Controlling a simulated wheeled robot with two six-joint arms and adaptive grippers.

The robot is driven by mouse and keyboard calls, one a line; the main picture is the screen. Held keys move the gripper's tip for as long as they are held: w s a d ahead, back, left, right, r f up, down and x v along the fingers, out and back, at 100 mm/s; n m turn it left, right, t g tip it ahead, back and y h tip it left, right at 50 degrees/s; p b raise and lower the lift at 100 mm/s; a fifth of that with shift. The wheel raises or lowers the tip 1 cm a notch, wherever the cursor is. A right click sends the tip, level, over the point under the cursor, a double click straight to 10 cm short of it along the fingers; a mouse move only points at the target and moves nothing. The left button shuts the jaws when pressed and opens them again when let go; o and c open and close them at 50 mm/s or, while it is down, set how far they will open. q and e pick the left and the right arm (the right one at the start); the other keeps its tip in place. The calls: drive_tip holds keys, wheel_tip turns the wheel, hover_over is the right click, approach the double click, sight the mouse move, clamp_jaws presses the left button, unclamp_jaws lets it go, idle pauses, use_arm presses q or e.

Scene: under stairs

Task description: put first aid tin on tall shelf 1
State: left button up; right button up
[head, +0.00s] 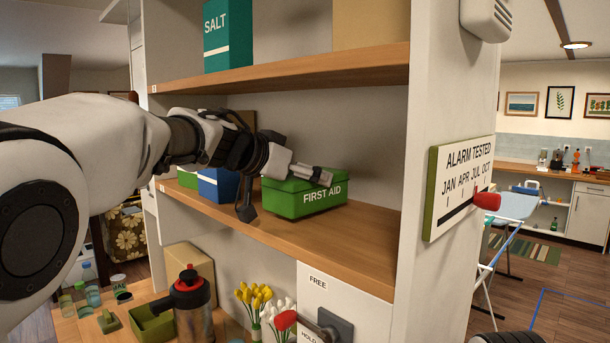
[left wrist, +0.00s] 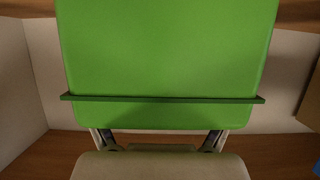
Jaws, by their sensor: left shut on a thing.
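The first aid tin (head: 300,205) is a green box with a lid and white "FIRST AID" lettering. It is at the middle shelf (head: 345,243) of the tall unit, close to the board; I cannot tell whether it rests fully on it. My right gripper is not in view.
A blue box (head: 217,185) stands left of the tin, partly hidden by my arm. A salt tin (head: 228,40) and a tan box stand on the shelf above (head: 300,68). The white side panel (head: 425,110) closes the right. Below are a flask (head: 190,300) and flowers (head: 254,300).

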use_arm(q)
drive_tip(key=shift+s+d+f, duration=0.1)
drive_tip(key=shift+s+f, duration=0.05)
drive_tip(key=shift+f, duration=0.4)
drive_tip(key=shift+s+r, duration=0.15)
drive_tip(key=shift+s, duration=0.2)
drive_tip(key=shift+a, duration=0.25)
drive_tip(key=o, duration=1.4)
drive_tip(key=shift+w+f, duration=0.15)
drive_tip(key=shift+f, duration=0.1)
drive_tip(key=shift+o, duration=0.2)
drive_tip(key=shift+d, duration=0.15)
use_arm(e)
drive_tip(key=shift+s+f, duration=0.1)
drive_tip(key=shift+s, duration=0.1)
use_arm(q)
drive_tip(key=shift+r, duration=0.15)
drive_tip(key=b+v, duration=0.2)
drive_tip(key=v, duration=1)
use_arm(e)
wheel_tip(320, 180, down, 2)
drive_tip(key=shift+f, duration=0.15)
